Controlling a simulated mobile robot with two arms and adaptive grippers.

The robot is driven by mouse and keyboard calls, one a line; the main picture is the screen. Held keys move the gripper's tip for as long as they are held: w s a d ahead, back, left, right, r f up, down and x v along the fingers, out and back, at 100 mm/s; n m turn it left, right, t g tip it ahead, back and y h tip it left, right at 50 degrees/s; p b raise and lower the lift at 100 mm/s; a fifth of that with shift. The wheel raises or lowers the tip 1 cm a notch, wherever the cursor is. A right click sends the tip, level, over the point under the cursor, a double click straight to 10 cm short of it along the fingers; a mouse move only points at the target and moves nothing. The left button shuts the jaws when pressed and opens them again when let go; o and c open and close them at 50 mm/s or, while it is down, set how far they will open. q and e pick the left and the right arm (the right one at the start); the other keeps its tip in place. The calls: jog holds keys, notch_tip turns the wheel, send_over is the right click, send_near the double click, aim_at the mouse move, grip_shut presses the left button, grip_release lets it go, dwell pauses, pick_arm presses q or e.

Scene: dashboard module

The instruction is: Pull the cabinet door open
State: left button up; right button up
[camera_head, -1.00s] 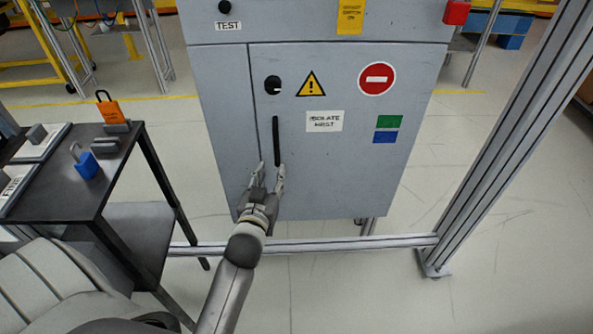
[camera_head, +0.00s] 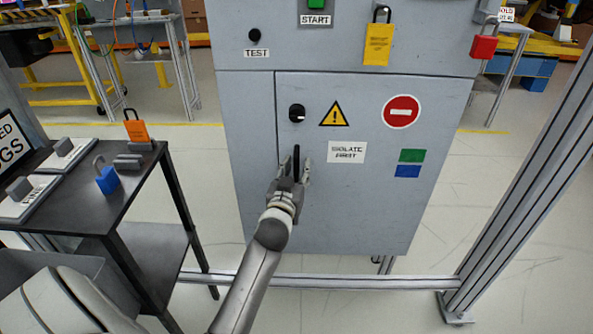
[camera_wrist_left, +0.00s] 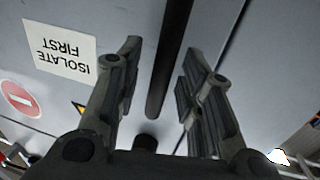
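The grey cabinet door (camera_head: 360,210) is shut flush in the cabinet front. Its black vertical handle (camera_head: 296,160) is on the door's left side, below a black rotary knob (camera_head: 297,113). My left gripper (camera_head: 292,170) is at the handle, with one finger on either side of it. In the left wrist view the handle (camera_wrist_left: 172,60) runs between the two open fingers (camera_wrist_left: 160,85), with a gap on both sides. The lower part of the handle is hidden behind the gripper in the head view. My right gripper is not in view.
A metal frame post (camera_head: 530,170) rises at the right, and a low rail (camera_head: 350,282) crosses below the cabinet.

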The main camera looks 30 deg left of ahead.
pick_arm(q)
grip_shut()
dwell(0.3)
jog(key=shift+d+f, duration=0.1)
jog(key=shift+f, duration=0.05)
